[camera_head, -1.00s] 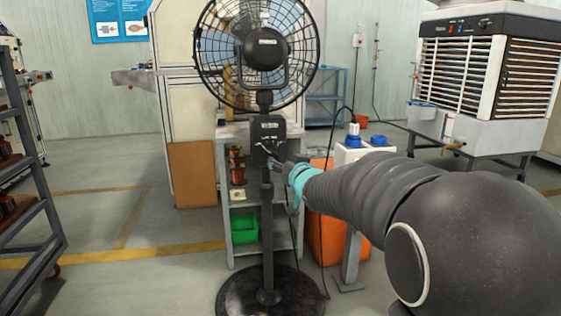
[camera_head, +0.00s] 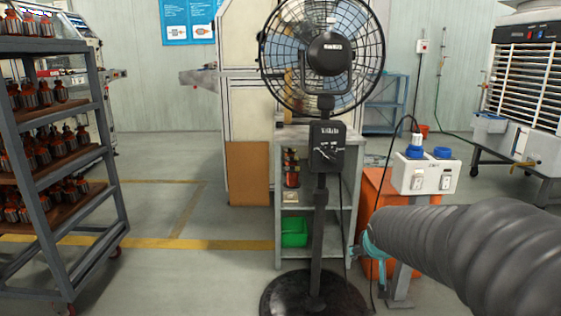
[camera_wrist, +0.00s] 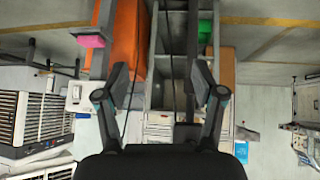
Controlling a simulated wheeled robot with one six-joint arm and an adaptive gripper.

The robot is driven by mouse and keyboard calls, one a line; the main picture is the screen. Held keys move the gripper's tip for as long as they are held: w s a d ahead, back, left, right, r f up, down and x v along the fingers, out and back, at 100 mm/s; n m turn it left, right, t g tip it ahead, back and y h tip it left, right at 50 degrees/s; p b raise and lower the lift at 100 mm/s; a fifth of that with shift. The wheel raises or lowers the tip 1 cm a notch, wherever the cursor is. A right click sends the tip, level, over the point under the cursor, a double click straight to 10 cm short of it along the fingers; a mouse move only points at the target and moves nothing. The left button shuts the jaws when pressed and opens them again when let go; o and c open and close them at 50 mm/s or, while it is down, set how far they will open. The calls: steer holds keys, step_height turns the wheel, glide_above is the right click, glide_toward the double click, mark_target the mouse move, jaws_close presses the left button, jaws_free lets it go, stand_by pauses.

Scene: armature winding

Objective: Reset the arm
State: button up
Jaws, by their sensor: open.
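My arm comes in from the right in the head view, with its dark ribbed sleeve and a teal band near the wrist. My gripper (camera_wrist: 158,82) is open in the wrist view, its two fingers apart with no object held between them. In the head view the fingers are mostly hidden behind the sleeve. A black pedestal fan (camera_head: 322,160) stands left of my arm on a round base (camera_head: 290,293). Its control box (camera_head: 326,147) sits on the pole below the caged head. The wrist view looks upside down.
A rack (camera_head: 75,170) with several armatures stands at the left. A grey shelf (camera_head: 340,215) with a green bin (camera_head: 294,232) is behind the fan. An orange box (camera_head: 372,190), a socket box (camera_head: 425,175) and a cooler (camera_head: 535,70) are at the right. Floor between rack and fan is clear.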

steer(key=s+a+r+g+y, duration=0.1)
steer(key=s+a, duration=0.2)
steer(key=s, duration=1)
steer(key=s+a+r+g, duration=0.1)
steer(key=s+a, duration=0.2)
steer(key=s, duration=1)
steer(key=shift+a+n+g+y+p, duration=0.2)
steer(key=shift+n+g+y+p, duration=0.1)
steer(key=shift+n+y+p, duration=0.1)
stand_by(0.3)
